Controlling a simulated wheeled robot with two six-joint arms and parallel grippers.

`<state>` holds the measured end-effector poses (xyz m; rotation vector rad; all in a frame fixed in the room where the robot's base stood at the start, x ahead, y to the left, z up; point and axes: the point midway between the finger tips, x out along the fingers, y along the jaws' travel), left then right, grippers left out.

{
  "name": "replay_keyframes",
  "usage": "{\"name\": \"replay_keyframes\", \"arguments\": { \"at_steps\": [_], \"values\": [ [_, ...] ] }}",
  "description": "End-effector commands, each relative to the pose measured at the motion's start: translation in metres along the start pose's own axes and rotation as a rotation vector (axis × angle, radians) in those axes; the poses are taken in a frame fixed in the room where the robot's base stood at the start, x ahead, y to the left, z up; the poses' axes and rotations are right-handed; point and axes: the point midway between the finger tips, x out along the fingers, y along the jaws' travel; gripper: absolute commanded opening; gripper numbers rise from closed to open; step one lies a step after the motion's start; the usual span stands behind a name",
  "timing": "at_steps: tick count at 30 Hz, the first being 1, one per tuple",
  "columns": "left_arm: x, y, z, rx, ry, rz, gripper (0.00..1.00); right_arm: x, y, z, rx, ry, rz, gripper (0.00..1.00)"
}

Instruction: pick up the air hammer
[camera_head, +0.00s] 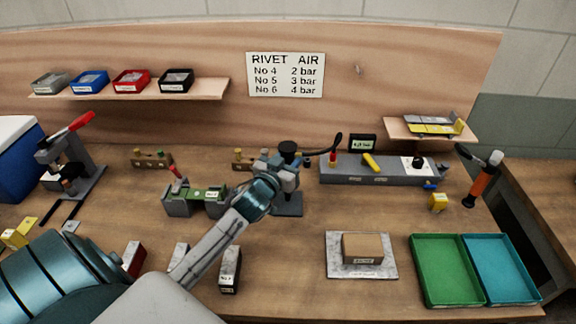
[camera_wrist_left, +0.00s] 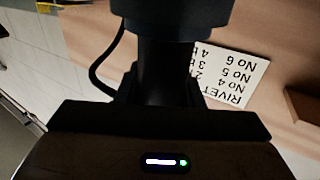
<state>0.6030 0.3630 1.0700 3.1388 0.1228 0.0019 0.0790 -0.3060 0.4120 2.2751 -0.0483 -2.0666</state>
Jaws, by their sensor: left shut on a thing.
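The air hammer (camera_head: 288,147) is a dark, upright cylinder with a black hose curving off to the right. My left gripper (camera_head: 289,166) is shut around its body at the middle of the bench. A small dark grey base (camera_head: 288,208) shows just below; I cannot tell whether the hammer touches it. In the left wrist view the air hammer (camera_wrist_left: 165,70) stands as a black shaft with a wider black end, its hose looping at the left. The fingertips are hidden there. My right gripper is not in view.
A green fixture (camera_head: 208,194) stands left of the gripper and a long grey rack (camera_head: 375,171) right of it. A brown block (camera_head: 362,248) on a pale plate, a green tray (camera_head: 446,270) and a blue tray (camera_head: 502,268) lie at front right. An orange-handled tool (camera_head: 482,185) stands at the right edge.

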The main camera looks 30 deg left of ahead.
Motion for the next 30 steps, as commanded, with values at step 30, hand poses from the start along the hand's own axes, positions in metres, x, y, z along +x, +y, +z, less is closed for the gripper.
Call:
{"name": "replay_keyframes", "arguments": {
  "at_steps": [30],
  "values": [
    [0.000, 0.000, -0.093, 0.001, 0.004, 0.001, 0.07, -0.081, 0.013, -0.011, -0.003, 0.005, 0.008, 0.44]
  ]
}}
